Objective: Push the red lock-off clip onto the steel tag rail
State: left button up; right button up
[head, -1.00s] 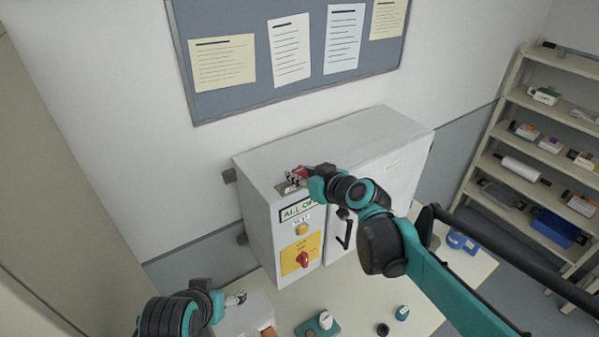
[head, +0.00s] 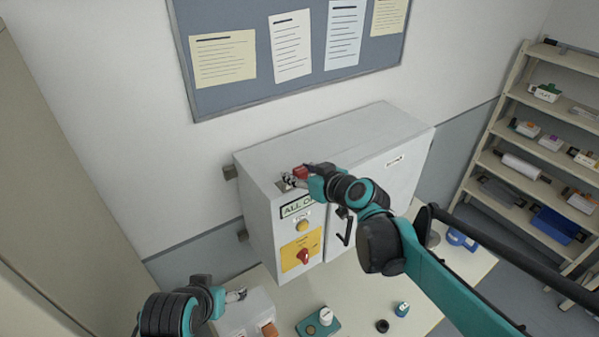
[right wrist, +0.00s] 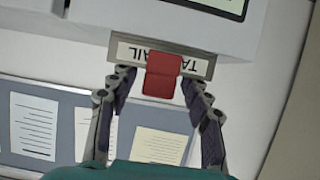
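The red lock-off clip (right wrist: 163,75) is at the steel tag rail (right wrist: 205,67), over the middle of its lettered label. It overlaps the rail's lower edge in the right wrist view; I cannot tell how firmly it sits. My right gripper (right wrist: 157,80) is open, one finger on each side of the clip, with a clear gap on the left and a narrow one on the right. In the head view the clip (head: 300,172) shows beside my right gripper (head: 290,181) at the cabinet's upper front edge. My left gripper (head: 236,296) is low at left, its opening unclear.
The grey cabinet (head: 335,150) carries a yellow panel with a red knob (head: 303,256) and a black door handle (head: 345,228). A shelf (head: 515,97) stands at right.

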jog(key=shift+d, duration=0.1)
dwell(0.3)
jog(key=shift+s+d+r, duration=0.1)
jog(key=shift+s+d, duration=0.05)
jog(key=v, duration=1.1)
jog(key=shift+s, duration=0.2)
jog(key=shift+d, duration=0.1)
